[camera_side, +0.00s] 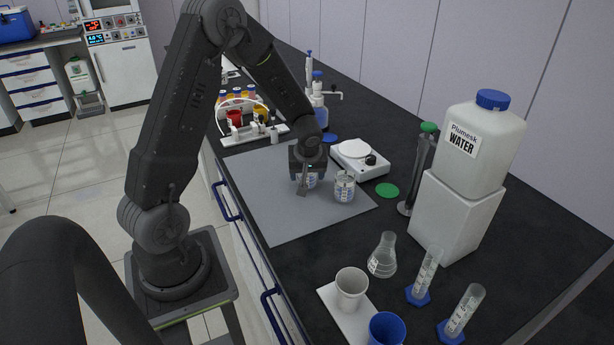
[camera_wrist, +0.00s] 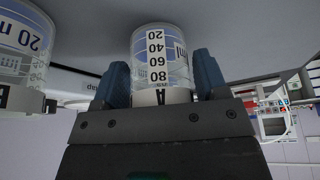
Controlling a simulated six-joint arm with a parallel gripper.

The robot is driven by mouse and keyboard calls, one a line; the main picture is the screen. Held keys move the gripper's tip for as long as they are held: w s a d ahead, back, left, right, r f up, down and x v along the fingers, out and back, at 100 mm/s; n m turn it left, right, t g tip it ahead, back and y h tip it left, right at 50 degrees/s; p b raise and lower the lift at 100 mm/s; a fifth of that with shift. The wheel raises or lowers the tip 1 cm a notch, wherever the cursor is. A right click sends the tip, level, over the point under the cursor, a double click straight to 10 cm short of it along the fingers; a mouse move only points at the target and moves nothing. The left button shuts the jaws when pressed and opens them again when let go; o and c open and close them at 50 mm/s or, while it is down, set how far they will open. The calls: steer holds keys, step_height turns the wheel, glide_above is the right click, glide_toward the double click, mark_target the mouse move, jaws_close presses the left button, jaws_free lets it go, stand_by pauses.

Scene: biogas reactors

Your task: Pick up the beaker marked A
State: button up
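The beaker marked A (camera_wrist: 160,62) is clear glass with a white scale and blue print. It appears upside down in the wrist view, between the two blue-grey fingers of my gripper (camera_wrist: 161,85). The fingers are close to its sides; I cannot tell whether they touch it. In the side view my gripper (camera_side: 307,184) is low over the grey mat (camera_side: 275,217), with this beaker (camera_side: 311,181) partly hidden behind a finger. A second similar beaker (camera_side: 344,187) stands just right of it; it also shows at the left of the wrist view (camera_wrist: 22,50), its letter not readable.
A white balance (camera_side: 359,160) stands behind the beakers. A white rack (camera_side: 254,132) is at the mat's far end. A flask (camera_side: 382,256), a white cup (camera_side: 350,288) and a blue cup (camera_side: 386,329) stand nearer the camera. The mat's near part is clear.

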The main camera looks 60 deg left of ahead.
steer(key=c, duration=0.7)
